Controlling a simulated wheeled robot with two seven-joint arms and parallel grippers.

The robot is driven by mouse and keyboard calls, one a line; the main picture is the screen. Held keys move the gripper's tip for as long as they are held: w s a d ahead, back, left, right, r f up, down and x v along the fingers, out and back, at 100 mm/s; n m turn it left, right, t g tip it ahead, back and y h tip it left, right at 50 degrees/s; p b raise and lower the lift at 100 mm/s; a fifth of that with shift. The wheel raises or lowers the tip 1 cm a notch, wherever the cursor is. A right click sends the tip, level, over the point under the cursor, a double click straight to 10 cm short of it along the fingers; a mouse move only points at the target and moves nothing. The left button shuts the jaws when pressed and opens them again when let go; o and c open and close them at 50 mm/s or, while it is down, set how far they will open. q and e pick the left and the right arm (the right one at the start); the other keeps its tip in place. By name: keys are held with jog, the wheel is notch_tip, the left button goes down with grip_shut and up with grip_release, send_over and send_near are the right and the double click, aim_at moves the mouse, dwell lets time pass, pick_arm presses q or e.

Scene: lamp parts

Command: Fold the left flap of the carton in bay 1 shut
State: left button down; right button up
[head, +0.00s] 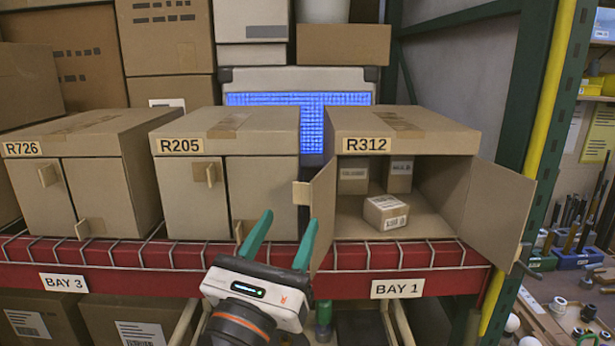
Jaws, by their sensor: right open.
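The carton in bay 1 (400,127), labelled R312, stands on the shelf above the BAY 1 sign (398,288). Both its front flaps stand open. Its left flap (323,212) swings out toward me and has a small tab (301,193) near its free edge. Its right flap (500,214) is spread out to the right. My right gripper (283,226) is open and empty, with green fingers pointing up, in front of the shelf and just left of the left flap. I cannot tell whether a finger touches the flap. My left gripper is not in view.
Several small boxes (386,211) are inside the open carton. Shut cartons R205 (225,130) and R726 (80,135) stand to the left. A wire-fronted red shelf beam (200,270) runs below. A green and yellow rack post (540,130) stands right.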

aim_at(303, 192)
jog(key=p+x, duration=0.3)
jog(key=x, duration=0.5)
jog(key=shift+w+r, duration=0.1)
jog(key=shift+r, duration=0.05)
jog(key=shift+w+d+r, duration=0.15)
jog(key=shift+w+d, duration=0.05)
jog(key=shift+w, duration=0.4)
jog(key=shift+c, duration=0.3)
grip_shut()
